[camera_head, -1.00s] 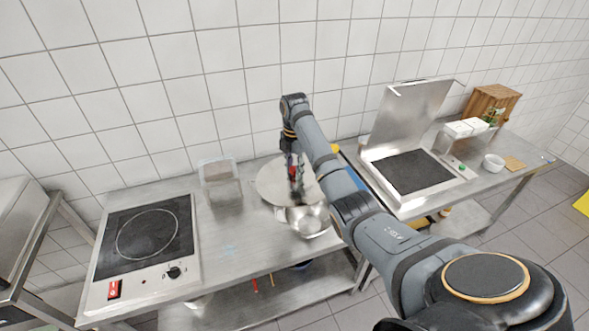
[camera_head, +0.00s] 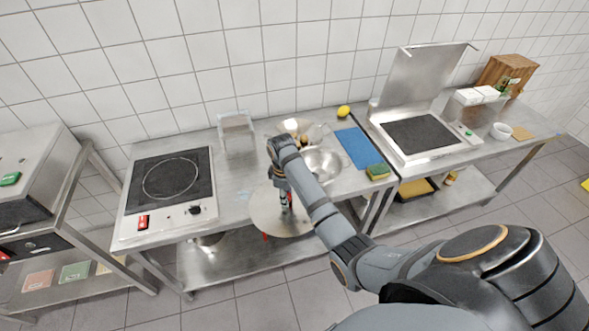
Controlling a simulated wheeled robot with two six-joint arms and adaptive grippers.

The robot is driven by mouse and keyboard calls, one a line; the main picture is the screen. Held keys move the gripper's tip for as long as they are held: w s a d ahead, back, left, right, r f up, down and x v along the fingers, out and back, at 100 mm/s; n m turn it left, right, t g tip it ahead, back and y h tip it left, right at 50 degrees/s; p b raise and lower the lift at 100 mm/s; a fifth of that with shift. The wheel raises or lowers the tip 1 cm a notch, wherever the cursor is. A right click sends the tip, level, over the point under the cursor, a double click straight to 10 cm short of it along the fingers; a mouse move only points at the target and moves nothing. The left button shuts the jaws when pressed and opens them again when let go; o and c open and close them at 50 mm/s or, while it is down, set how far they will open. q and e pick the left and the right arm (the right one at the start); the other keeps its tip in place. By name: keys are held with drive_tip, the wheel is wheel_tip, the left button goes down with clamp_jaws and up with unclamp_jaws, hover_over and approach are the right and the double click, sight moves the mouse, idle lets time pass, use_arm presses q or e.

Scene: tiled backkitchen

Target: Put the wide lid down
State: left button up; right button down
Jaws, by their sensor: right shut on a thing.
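The wide lid (camera_head: 264,215) is a flat round metal disc at the front edge of the middle steel counter, and it covers part of that edge. My right gripper (camera_head: 286,208) is above the lid's middle, pointing down and shut on the lid's handle, which the fingers mostly hide. I cannot tell whether the lid touches the counter or hangs just over it. My left gripper is not in view.
A metal bowl (camera_head: 322,164) and a round pan (camera_head: 297,125) stand behind the lid, partly behind my arm. A clear container (camera_head: 237,136), blue board (camera_head: 358,148), sponge (camera_head: 377,172) and lemon (camera_head: 343,112) are nearby. The hob (camera_head: 170,180) is left. Counter between hob and lid is bare.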

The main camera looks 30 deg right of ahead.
sight(281, 224)
drive_tip(key=s+a+f+m, duration=0.2)
drive_tip(key=s+f+m, duration=0.1)
drive_tip(key=s+a+f+m+b, duration=0.1)
drive_tip(key=s+a+f+m, duration=0.2)
drive_tip(key=shift+a, duration=0.2)
use_arm(q)
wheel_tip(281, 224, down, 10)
drive_tip(key=b, duration=0.9)
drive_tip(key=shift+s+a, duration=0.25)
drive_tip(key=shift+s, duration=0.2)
use_arm(e)
wheel_tip(281, 224, down, 10)
drive_tip(key=s+a+m, duration=0.1)
drive_tip(key=s+m, duration=0.1)
drive_tip(key=shift+s+a+m, duration=0.15)
drive_tip(key=shift+a+m, duration=0.15)
drive_tip(key=shift+m, duration=0.1)
